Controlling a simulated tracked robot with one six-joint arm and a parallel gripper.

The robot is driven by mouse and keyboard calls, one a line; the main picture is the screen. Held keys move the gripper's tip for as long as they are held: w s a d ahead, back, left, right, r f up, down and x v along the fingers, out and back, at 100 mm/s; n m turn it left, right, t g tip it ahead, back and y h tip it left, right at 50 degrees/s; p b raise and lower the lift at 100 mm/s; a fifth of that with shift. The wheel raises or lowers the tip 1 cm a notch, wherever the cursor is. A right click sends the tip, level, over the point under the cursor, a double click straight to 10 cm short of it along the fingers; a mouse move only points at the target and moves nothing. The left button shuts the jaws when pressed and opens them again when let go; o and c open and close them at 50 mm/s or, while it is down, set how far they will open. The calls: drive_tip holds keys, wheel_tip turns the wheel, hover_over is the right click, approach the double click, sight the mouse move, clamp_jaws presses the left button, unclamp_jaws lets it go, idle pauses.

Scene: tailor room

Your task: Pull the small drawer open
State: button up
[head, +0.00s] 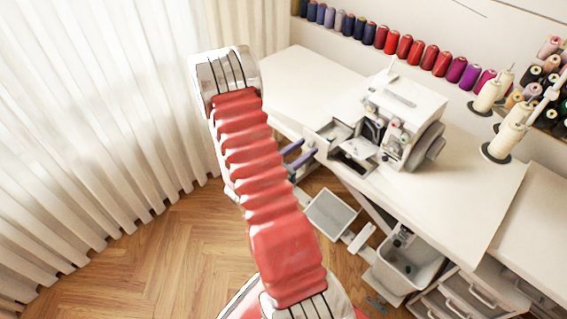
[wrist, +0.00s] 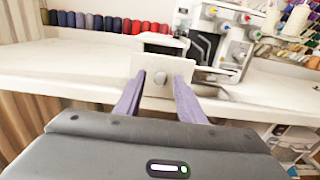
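In the head view my gripper (head: 301,153) is partly hidden behind my red arm, and the drawer front (head: 318,141) shows small beside the sewing machine.
The white sewing machine (head: 398,118) stands on the white table (head: 455,190), right of the drawer. Thread cones (head: 505,132) stand further right. A pedal (head: 330,214) and a grey bin (head: 408,267) are below. Wooden floor (head: 150,265) is open at the left, by the curtain.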

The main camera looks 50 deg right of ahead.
drive_tip(key=w+a, duration=0.1)
drive_tip(key=a, duration=1.1)
drive_tip(key=shift+w+a, duration=0.3)
drive_tip(key=shift+w, duration=0.1)
drive_tip(key=shift+f, duration=0.15)
